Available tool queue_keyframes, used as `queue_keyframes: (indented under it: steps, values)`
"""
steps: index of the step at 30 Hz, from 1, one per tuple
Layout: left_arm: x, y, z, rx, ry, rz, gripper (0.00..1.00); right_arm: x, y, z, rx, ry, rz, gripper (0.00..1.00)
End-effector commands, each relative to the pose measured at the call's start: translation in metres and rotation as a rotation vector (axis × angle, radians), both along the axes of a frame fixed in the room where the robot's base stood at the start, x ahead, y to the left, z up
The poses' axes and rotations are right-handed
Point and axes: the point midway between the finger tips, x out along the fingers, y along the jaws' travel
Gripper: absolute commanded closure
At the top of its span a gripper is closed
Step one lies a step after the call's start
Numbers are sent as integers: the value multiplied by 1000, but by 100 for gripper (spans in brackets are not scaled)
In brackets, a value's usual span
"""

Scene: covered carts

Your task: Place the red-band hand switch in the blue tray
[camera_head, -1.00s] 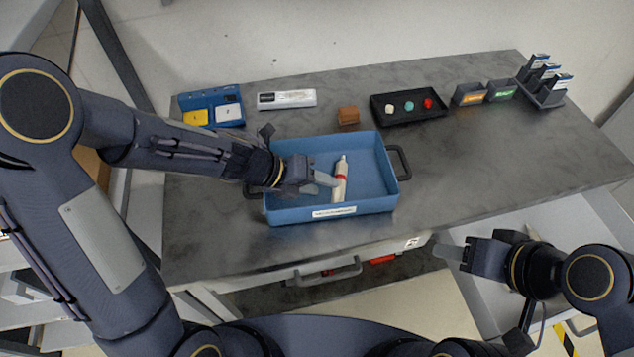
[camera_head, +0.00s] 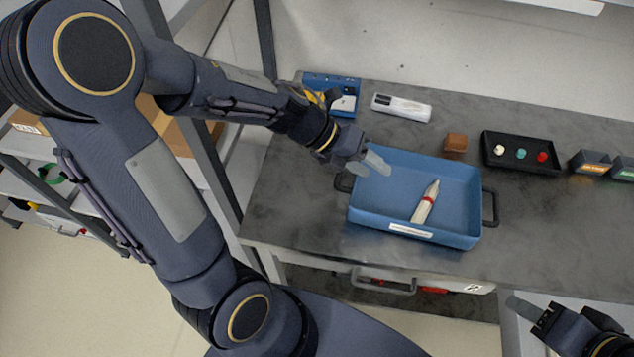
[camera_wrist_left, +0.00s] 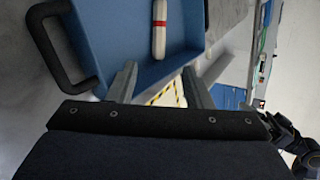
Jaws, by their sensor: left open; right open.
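The red-band hand switch (camera_head: 425,203), a pale stick with a red ring, lies inside the blue tray (camera_head: 465,237), towards its front wall. It also shows in the left wrist view (camera_wrist_left: 159,28) lying on the tray floor. My left gripper (camera_head: 372,164) is open and empty at the tray's back left corner, apart from the switch. In the left wrist view its two fingers (camera_wrist_left: 158,84) stand apart with nothing between them. My right gripper (camera_head: 530,312) is open at the lower right, in front of the table, away from the tray.
A brown block (camera_head: 455,143), a black tray of coloured knobs (camera_head: 497,166), a white device (camera_head: 402,107) and a blue holder (camera_head: 318,80) stand along the back of the grey table (camera_head: 300,205). The tray has dark side handles (camera_head: 490,208). The table's left front is bare.

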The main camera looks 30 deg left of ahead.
Motion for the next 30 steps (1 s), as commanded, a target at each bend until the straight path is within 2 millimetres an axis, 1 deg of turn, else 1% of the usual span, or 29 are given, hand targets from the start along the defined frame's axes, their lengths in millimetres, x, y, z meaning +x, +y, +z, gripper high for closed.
queue_keyframes:
  steps: [2, 5, 6, 7, 8, 9, 11, 12, 13, 14, 15, 16, 17, 18, 20, 21, 24, 27, 30]
  values:
    - [13, 5, 14, -39, -17, 124, 54, 0, 0, 0, 0, 0, 0, 51]
    - [38, 27, 47, -150, -28, 434, 54, 0, 0, 0, 0, 0, 0, 51]
    - [47, 42, 61, -214, -19, 597, 54, 0, 0, 0, 0, 0, 0, 51]
    - [51, 56, 72, -268, -5, 727, 54, 0, 0, 0, 0, 0, 0, 51]
    - [53, 71, 81, -328, 15, 858, 54, 0, 0, 0, 0, 0, 0, 51]
    - [52, 92, 91, -411, 54, 1034, 54, 0, 0, 0, 0, 0, 0, 51]
    - [42, 121, 99, -541, 136, 1280, 54, 0, 0, 0, 0, 0, 0, 51]
    - [31, 138, 99, -628, 206, 1438, 54, 0, 0, 0, 0, 0, 0, 51]
    - [20, 149, 98, -693, 267, 1552, 54, 0, 0, 0, 0, 0, 0, 51]
    - [8, 157, 95, -758, 336, 1659, 54, 0, 0, 0, 0, 0, 0, 51]
    - [-10, 165, 89, -841, 439, 1795, 54, 0, 0, 0, 0, 0, 0, 51]
    - [-25, 168, 83, -901, 526, 1889, 54, 0, 0, 0, 0, 0, 0, 51]
    - [-40, 168, 77, -957, 618, 1974, 54, 0, 0, 0, 0, 0, 0, 51]
    - [-59, 164, 69, -1024, 749, 2074, 54, 0, 0, 0, 0, 0, 0, 51]
    - [-87, 152, 59, -1104, 952, 2193, 54, 0, 0, 0, 0, 0, 0, 51]
    - [-104, 142, 53, -1139, 1083, 2252, 54, 0, 0, 0, 0, 0, 0, 51]
    - [-135, 115, 46, -1186, 1369, 2337, 54, 0, 0, 0, 0, 0, 0, 51]
    - [-154, 95, 45, -1191, 1557, 2369, 54, 0, 0, 0, 0, 0, 0, 51]
    - [-162, 86, 45, -1186, 1640, 2378, 54, 0, 0, 0, 0, 0, 0, 51]
